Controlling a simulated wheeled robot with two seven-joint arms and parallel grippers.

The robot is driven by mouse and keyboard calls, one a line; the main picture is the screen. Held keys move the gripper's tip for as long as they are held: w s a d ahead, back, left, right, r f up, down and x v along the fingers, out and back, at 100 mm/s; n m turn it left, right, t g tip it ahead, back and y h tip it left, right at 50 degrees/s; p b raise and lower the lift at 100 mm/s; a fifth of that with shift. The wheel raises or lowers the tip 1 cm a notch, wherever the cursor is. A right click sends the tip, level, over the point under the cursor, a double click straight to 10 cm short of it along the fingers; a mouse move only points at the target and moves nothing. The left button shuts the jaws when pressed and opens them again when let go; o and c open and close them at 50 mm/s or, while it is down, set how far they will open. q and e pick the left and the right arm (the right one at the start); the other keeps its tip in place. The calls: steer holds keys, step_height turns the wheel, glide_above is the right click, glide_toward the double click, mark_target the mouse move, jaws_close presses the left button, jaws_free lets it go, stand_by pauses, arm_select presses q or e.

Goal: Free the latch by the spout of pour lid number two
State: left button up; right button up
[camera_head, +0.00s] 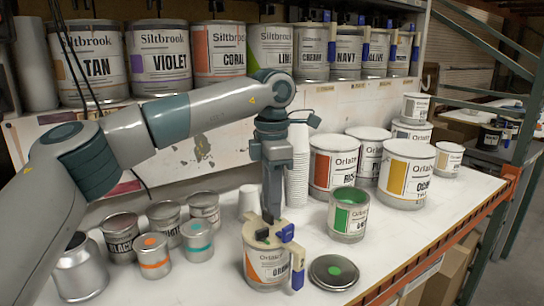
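A beige pour lid (260,237) sits on an opened can with an orange label (267,265) at the front middle of the bench. Blue latch parts (297,276) show on the lid's right side, one hanging down along the can. Another blue piece (286,233) sticks up at the lid's right edge. No number is readable on the lid. My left gripper (269,214) points straight down at the top of this lid, close to or touching it. Its fingers look close together, but whether they hold anything is unclear. My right gripper is not in view.
A loose round lid with a green dot (333,272) lies right of the can. An open green paint can (348,214) stands behind it. Small tins (155,255) stand at left, and larger cans (405,174) at right. Shelf cans behind carry more blue-latched lids. The front right bench is clear.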

arm_select(q)
step_height(320, 180, up, 17)
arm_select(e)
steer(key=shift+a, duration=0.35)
arm_select(q)
steer(key=shift+f, duration=0.1)
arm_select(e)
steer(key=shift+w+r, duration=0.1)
